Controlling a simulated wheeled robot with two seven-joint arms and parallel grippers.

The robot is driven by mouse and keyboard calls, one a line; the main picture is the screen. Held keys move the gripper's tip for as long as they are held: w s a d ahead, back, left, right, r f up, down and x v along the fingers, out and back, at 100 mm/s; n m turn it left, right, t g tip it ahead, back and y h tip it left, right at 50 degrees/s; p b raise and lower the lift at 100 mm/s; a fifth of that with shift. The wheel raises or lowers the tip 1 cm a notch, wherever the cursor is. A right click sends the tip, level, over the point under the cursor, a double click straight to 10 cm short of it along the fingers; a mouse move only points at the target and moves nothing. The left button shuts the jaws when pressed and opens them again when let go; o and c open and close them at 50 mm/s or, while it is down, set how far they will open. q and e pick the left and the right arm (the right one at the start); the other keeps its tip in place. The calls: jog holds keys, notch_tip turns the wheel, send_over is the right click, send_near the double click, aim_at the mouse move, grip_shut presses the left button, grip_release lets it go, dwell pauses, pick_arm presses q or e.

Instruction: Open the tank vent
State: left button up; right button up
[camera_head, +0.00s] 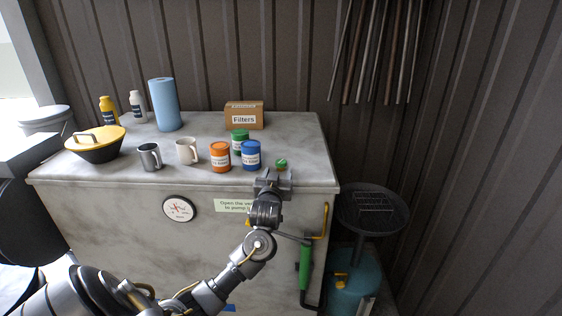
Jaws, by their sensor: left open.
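A small green cap (281,163), which looks like the tank vent, sits on the front right of the grey stone-look top. My left gripper (274,178) is open at the top's front edge. In the picture it lies just below the cap and hides part of the area around it. I cannot tell whether the fingers touch the cap. A label (231,205) on the front face mentions opening the vent to pump; its right end is hidden by my arm. My right gripper is out of view.
Blue (251,156), orange (220,158) and green (239,138) cans stand left of the cap. Two mugs, a yellow-lidded bowl (95,145), bottles, a blue roll and a Filters box (243,116) stand further off. A green-handled lever (305,268) hangs at the front right.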

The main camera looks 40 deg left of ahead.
aim_at(280, 165)
pick_arm(q)
jog(key=p+x, duration=0.2)
jog(key=x, duration=0.6)
